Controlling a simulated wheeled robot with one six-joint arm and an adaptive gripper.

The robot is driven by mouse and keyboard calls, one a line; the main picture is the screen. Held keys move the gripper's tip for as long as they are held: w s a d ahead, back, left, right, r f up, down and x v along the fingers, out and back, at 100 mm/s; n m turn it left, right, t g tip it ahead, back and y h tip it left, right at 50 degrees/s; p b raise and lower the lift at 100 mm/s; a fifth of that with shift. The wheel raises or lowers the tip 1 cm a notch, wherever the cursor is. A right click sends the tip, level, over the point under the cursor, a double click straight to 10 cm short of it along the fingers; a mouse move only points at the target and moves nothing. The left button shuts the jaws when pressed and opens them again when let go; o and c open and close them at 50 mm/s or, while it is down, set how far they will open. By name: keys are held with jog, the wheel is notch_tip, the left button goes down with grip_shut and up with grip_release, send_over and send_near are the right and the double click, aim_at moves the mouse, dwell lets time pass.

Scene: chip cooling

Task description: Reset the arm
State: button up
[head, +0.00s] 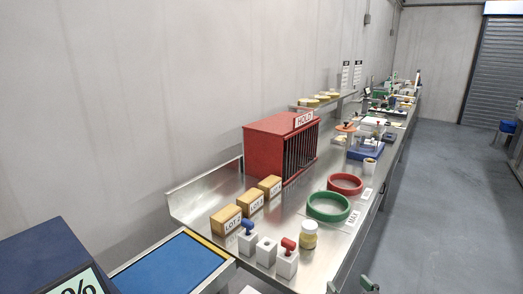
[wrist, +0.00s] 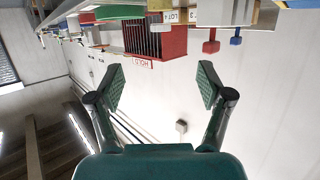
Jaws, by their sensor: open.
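My gripper (wrist: 160,80) shows in the wrist view with its two dark green fingers spread wide. It is open, and nothing is between the fingertips. The wrist picture is upside down, with the bench along its top edge. The red HOLD cage (wrist: 155,40) shows behind and between the fingers, apart from them. I cannot make out the arm's whole pose in either view.
Open floor (head: 420,200) lies right.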

jog(key=s+a+f+m+h, duration=0.1)
jog(key=s+f, duration=0.6)
jog(key=s, duration=0.2)
jog(key=s+f+m+h, duration=0.1)
jog(key=s+f, duration=0.6)
jog(key=s, duration=0.3)
jog(key=f+v, duration=0.2)
jog(key=v, duration=0.9)
jog(key=s+a+f+v, duration=0.1)
jog(key=f+v, duration=0.1)
jog(key=v, duration=1)
jog(key=shift+s+a+f, duration=0.2)
jog(key=shift+s+f, duration=0.05)
jog(key=shift+s, duration=0.2)
